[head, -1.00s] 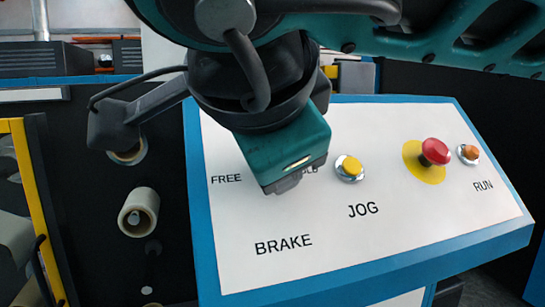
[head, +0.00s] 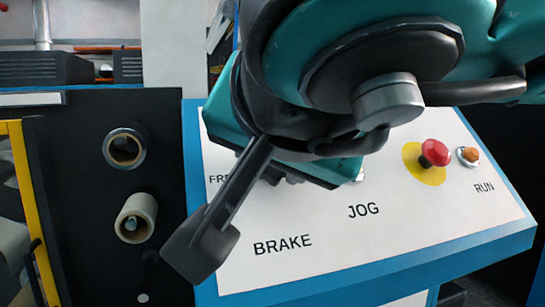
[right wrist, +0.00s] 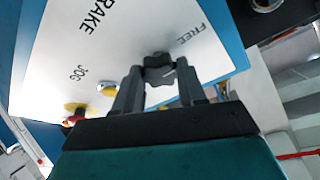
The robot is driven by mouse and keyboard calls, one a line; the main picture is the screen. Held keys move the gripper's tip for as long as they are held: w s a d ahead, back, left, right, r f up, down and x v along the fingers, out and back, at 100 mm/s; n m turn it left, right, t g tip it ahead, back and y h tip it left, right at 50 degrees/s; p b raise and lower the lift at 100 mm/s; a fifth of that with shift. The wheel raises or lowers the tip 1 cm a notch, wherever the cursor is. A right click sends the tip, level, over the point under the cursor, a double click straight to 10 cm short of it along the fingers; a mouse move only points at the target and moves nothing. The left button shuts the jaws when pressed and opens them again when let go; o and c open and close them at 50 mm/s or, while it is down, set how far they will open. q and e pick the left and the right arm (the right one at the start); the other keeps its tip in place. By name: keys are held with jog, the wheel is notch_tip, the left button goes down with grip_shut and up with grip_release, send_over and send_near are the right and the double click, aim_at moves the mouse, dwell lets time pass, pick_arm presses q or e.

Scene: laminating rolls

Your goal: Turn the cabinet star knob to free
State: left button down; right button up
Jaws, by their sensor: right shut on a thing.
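The FREE label shows beside the knob in that view. In the head view my right wrist covers the knob and the HOLD label, and partly covers FREE. Which way the knob points cannot be told. My left gripper is not in view.
A red stop button (head: 434,153) on a yellow disc and an orange RUN button (head: 468,156) stand at the panel's right. The JOG button is mostly hidden in the head view. Two roll ends (head: 124,148) (head: 136,218) stick out left of the panel.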

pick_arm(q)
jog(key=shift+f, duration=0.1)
pick_arm(e)
jog(key=shift+n, duration=0.3)
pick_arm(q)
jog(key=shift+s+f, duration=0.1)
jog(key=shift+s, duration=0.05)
pick_arm(e)
jog(key=o, duration=1.1)
jog(key=shift+c, duration=0.2)
notch_tip(320, 180, up, 11)
jog(key=p, duration=0.8)
notch_tip(320, 180, up, 9)
jog(key=p, duration=0.5)
send_over(274, 173)
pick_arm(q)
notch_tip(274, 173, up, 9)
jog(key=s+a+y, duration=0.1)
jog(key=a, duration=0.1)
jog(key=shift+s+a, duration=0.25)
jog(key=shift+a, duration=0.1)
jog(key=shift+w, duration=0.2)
